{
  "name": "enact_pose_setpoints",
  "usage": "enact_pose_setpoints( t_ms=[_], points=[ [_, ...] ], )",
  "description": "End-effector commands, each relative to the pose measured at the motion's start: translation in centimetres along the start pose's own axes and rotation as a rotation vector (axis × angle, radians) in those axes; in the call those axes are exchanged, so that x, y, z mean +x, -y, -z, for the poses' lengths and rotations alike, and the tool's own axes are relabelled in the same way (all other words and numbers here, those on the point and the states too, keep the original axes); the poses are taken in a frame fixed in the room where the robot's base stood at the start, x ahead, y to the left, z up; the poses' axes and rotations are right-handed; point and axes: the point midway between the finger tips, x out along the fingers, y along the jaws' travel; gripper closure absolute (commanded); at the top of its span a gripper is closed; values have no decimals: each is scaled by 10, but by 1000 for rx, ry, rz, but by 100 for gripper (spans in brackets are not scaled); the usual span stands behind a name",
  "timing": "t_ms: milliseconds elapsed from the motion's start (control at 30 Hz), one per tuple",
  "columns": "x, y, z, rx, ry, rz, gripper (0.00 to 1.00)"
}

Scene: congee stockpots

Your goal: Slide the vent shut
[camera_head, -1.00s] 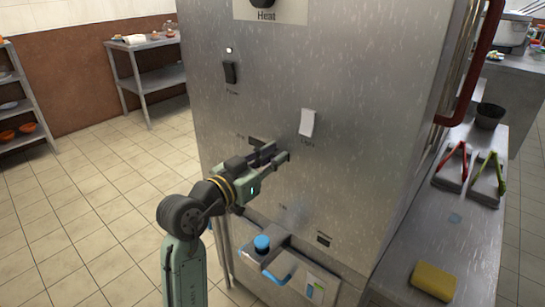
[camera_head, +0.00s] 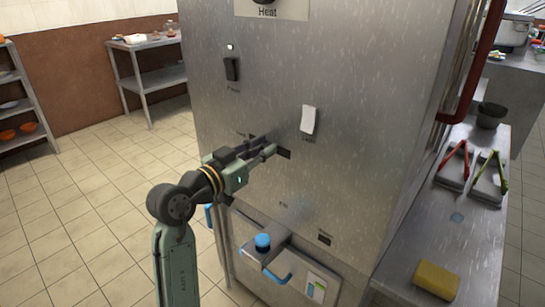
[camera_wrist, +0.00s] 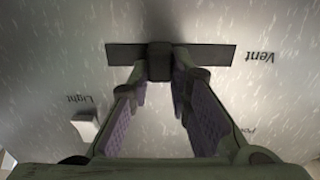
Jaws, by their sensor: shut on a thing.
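The vent is a dark horizontal slot with a block-shaped knob in the metal cabinet front. In the wrist view the slot (camera_wrist: 215,54) runs across the top, with the word Vent at its right end. The knob (camera_wrist: 159,62) sits near the middle of the slot, with dark track on both sides. My gripper (camera_wrist: 160,82) has its fingertips on either side of the knob, shut on it. In the head view my gripper (camera_head: 268,150) is against the panel and hides the knob. The slot's right end (camera_head: 285,154) shows beyond the fingertips.
A white Light switch (camera_head: 308,120) is above right of my gripper, and a black Power switch (camera_head: 231,69) is above left. A grey container with a blue-capped bottle (camera_head: 262,242) is below. A counter with tongs and a yellow sponge (camera_head: 436,280) is at the right.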

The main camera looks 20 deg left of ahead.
Motion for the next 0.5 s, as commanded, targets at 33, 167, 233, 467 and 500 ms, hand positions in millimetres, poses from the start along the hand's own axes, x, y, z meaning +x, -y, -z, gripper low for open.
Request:
enact_pose_setpoints(
  t_ms=[33,167,233,467,500],
  points=[
    [1,14,-3,-3,1,1,100],
    [0,43,-2,-3,0,2,100],
    [0,52,-2,-3,0,1,100],
    [0,61,0,-4,-3,3,100],
    [0,62,0,-3,-3,4,100]
  ],
)
